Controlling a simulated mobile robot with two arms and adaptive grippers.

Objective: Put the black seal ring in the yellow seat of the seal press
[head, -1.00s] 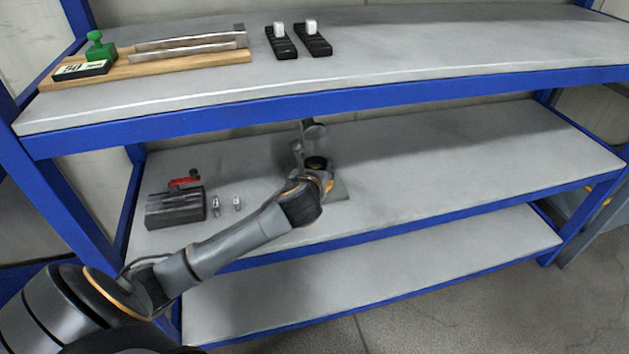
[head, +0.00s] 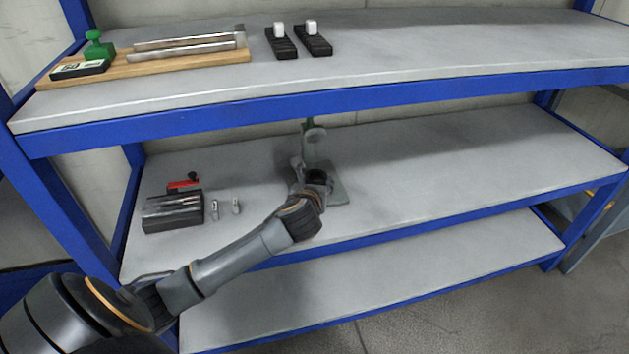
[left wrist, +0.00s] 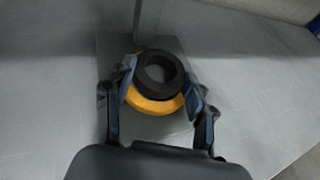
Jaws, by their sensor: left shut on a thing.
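The black seal ring (left wrist: 160,90) is between the fingertips of my left gripper (left wrist: 160,76) in the left wrist view. The gripper is shut on it. The yellow seat (left wrist: 150,106) shows below the ring as a crescent on the near side, so the ring is not centred on it in this view. I cannot tell whether they touch. The seal press has a grey base plate (left wrist: 178,50) and an upright post (left wrist: 147,20). In the head view my left gripper (head: 318,178) is at the press (head: 338,194). My right gripper is not in view.
A dark grey block with a red part (head: 172,213) and two small metal pieces (head: 236,206) stand left of the press. The middle shelf is clear to the right.

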